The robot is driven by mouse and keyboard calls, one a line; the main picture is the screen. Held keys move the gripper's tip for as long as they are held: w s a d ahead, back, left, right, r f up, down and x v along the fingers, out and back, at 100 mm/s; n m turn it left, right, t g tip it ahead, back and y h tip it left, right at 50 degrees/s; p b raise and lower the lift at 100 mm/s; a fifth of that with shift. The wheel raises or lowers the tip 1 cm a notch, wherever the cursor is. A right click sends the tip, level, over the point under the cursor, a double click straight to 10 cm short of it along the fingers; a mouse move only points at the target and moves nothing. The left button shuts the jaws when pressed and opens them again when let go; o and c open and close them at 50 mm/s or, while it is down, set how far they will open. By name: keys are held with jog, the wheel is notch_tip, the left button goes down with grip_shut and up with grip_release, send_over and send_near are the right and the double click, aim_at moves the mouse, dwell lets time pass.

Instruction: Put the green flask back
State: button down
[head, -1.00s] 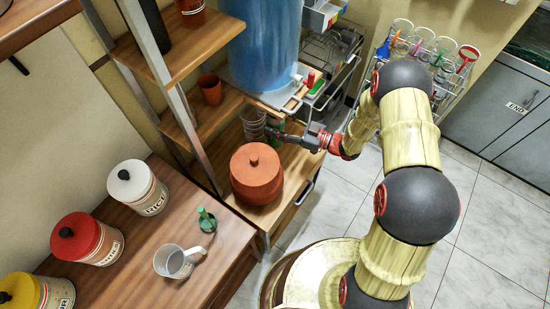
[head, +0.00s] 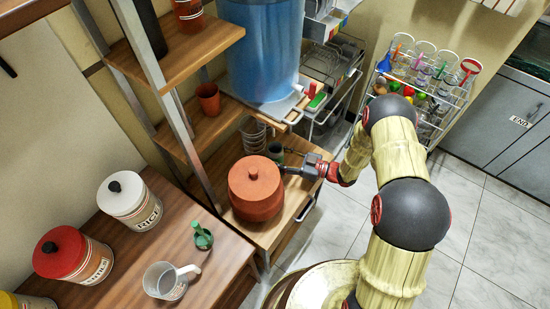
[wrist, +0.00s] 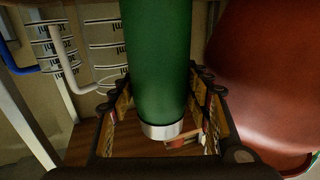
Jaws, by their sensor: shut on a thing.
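The green flask (wrist: 158,60) with a silver base ring stands roughly upright between the fingers in the wrist view. My gripper (wrist: 162,88) is shut on it. In the head view my gripper (head: 288,168) is low over the wooden cabinet top, just right of the red lidded pot (head: 256,190). The flask shows there only as a small dark green cylinder (head: 275,152) behind the pot. I cannot tell whether its base touches the wood.
The pot (wrist: 270,70) is close on the right in the wrist view. A wooden counter (head: 95,255) at left holds canisters, a clear jug (head: 165,281) and a small green item (head: 203,237).

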jog(key=shift+r, duration=0.15)
jog(key=shift+f, duration=0.2)
jog(key=c, duration=1.2)
grip_release()
jog(key=shift+o, duration=0.2)
jog(key=shift+r, duration=0.15)
